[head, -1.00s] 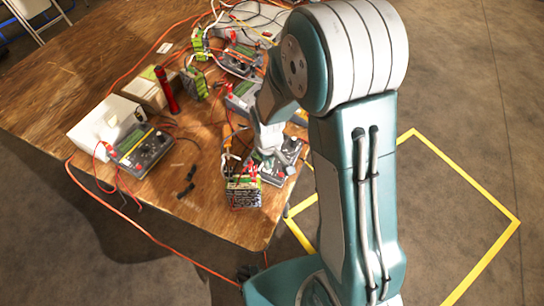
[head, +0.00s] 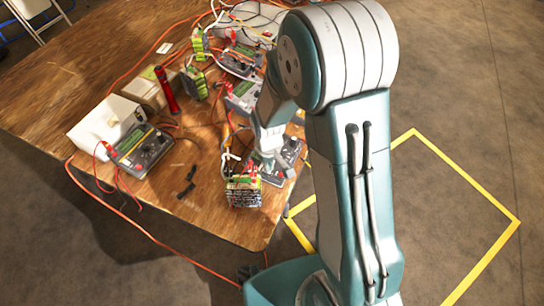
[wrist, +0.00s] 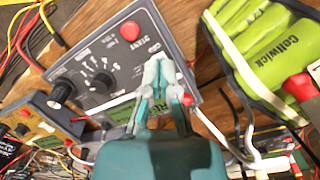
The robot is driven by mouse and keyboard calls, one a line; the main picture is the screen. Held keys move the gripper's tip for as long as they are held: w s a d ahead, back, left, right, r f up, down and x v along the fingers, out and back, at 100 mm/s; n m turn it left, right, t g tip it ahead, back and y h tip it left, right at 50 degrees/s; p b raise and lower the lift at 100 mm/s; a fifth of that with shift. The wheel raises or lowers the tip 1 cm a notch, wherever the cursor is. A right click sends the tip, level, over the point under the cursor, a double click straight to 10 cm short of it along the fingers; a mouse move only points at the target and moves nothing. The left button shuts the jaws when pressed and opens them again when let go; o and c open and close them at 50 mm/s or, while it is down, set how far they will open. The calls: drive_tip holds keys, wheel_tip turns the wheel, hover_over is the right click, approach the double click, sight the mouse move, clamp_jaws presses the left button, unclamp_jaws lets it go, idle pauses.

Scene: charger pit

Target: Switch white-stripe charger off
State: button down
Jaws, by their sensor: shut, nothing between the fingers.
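A dark grey charger (wrist: 105,62) lies below my gripper in the wrist view, with a black knob (wrist: 66,88), a red button (wrist: 130,31) and a display. A pale stripe seems to run between its panel and display, partly hidden. In the head view this charger (head: 290,152) sits near the table's right edge, partly covered by my gripper (head: 272,165). My gripper (wrist: 165,72) is shut and empty, with its tips over the panel's right side, apart from the knob. I cannot tell whether it touches the panel.
A green battery (wrist: 270,45) with a white strap lies to the right in the wrist view. Another charger (wrist: 45,115) is at left. In the head view a yellow-striped charger (head: 145,148) stands at left. A battery pack (head: 243,192) and loose cables crowd the near corner.

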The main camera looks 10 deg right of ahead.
drive_tip(key=shift+f, duration=0.25)
drive_tip(key=shift+r, duration=3.55)
drive_tip(key=shift+d+r, duration=0.1)
drive_tip(key=shift+r, duration=0.25)
drive_tip(key=s+d+r+m+t, duration=0.2)
drive_tip(key=s+r, duration=0.6)
drive_tip(key=r, duration=0.2)
drive_tip(key=s+d+r+m+t, duration=0.2)
drive_tip(key=s+d+r+t, duration=0.1)
drive_tip(key=s+r, duration=0.5)
wheel_tip(320, 180, up, 3)
drive_tip(key=shift+d+r+m+t, duration=0.1)
drive_tip(key=shift+d+m+t, duration=0.1)
drive_tip(key=shift+m+t, duration=0.15)
